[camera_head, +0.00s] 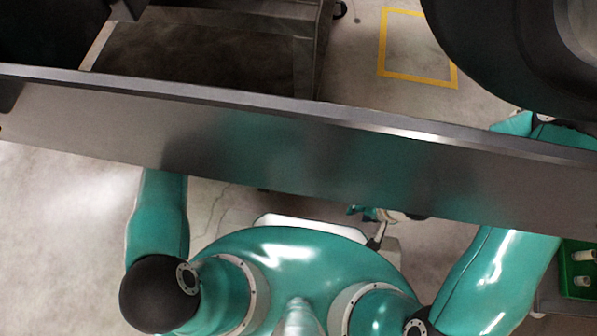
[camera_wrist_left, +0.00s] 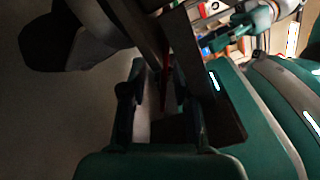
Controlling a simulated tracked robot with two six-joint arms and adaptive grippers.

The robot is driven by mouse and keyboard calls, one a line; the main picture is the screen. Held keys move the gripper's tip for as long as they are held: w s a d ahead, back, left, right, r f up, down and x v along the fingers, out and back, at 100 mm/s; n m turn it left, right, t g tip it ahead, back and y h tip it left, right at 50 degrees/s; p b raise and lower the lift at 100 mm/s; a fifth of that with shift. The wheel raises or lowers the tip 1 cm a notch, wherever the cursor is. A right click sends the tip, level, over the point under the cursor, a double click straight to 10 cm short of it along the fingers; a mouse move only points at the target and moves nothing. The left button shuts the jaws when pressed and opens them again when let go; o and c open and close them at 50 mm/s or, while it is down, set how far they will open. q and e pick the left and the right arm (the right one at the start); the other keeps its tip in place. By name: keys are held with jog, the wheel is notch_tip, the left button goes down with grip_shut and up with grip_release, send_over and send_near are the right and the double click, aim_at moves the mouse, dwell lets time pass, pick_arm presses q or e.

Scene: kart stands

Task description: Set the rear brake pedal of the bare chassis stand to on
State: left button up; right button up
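A long grey metal beam (camera_head: 300,145), part of a stand, crosses the head view in front of my body. In the left wrist view, my left gripper (camera_wrist_left: 160,92) has its two dark fingers apart. A thin red bar (camera_wrist_left: 166,70), possibly the pedal, shows between them beside dark metal bars; I cannot tell whether the fingers touch it. In the head view the left gripper is hidden by the beam. No brake pedal is clear in the head view.
A large black tire-like shape (camera_head: 515,50) fills the top right. A dark metal frame (camera_head: 310,50) stands at the top. A yellow floor marking (camera_head: 418,78) lies on bare floor. A green crate (camera_head: 577,295) with white items is at the lower right.

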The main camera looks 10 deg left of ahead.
pick_arm(q)
jog(key=a, duration=1.2)
jog(key=shift+f, duration=0.1)
